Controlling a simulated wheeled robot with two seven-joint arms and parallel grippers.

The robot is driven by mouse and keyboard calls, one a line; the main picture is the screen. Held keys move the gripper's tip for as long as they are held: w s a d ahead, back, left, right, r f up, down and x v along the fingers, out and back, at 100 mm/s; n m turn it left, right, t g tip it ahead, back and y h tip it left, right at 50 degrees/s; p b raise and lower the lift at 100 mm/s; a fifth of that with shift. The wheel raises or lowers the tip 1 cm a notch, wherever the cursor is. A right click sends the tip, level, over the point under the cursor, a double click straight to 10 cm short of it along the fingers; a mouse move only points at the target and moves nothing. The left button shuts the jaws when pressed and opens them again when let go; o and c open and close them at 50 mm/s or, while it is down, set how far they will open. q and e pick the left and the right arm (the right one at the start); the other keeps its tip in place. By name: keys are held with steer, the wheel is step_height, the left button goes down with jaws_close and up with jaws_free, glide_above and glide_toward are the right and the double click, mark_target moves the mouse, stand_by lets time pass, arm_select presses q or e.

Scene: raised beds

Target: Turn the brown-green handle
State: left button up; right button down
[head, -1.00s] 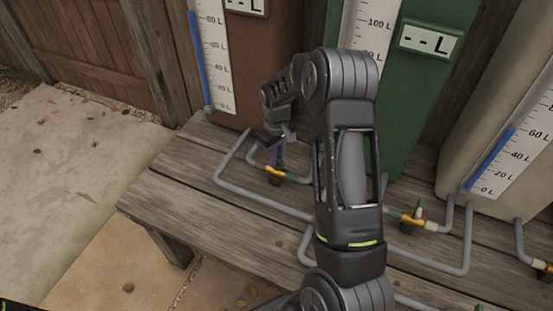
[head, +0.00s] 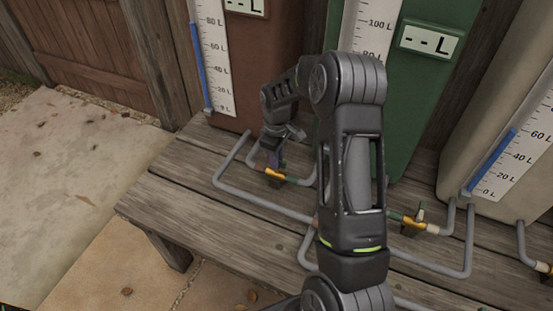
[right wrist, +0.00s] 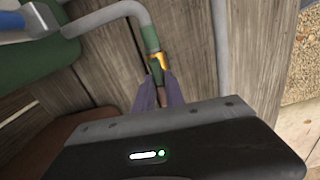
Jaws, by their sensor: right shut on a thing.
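The brown-green valve (head: 275,174) has a yellow body on the grey pipe between the brown tank (head: 268,60) and the green tank (head: 425,90). It also shows in the right wrist view (right wrist: 159,61), with a green band on the pipe beside it. My right gripper (head: 275,160) comes down onto this valve from above. In the right wrist view its two fingers (right wrist: 158,88) are shut on the small dark handle (right wrist: 156,74), which is mostly hidden between them. How far the handle is turned is hard to tell. My left gripper is not in view.
A second yellow valve (head: 412,222) sits on the pipe between the green tank and the pale tank (head: 500,150). Another valve (head: 540,266) is at the right edge. Grey pipes (head: 250,197) run over the wooden bench (head: 180,200). The bench's front left is clear.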

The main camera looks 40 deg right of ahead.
steer(key=c, duration=1.4)
jaws_free()
steer(key=shift+r, duration=3.9)
